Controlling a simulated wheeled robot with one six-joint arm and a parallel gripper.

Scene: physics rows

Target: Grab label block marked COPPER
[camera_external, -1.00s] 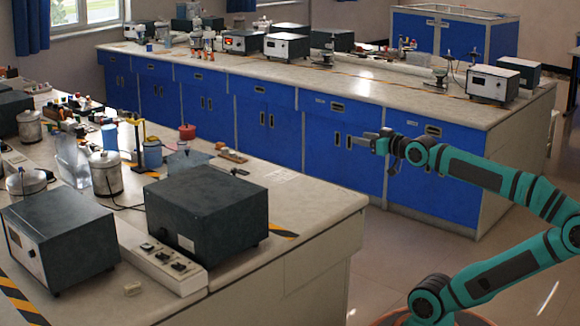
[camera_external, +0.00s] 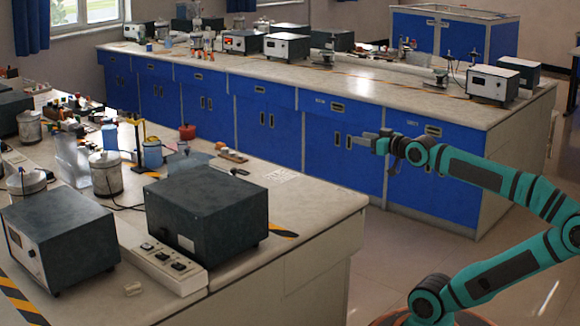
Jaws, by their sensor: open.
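No lettering that reads COPPER can be made out in this view, so I cannot tell which thing is the label block. My gripper (camera_external: 364,139) is open and empty.
The near bench (camera_external: 320,205) carries a dark box (camera_external: 207,213), another instrument (camera_external: 60,240), a switch strip (camera_external: 165,264), metal cans and a blue jar (camera_external: 151,154). A long bench with blue cupboards (camera_external: 270,125) stands behind. Floor shows between the benches.

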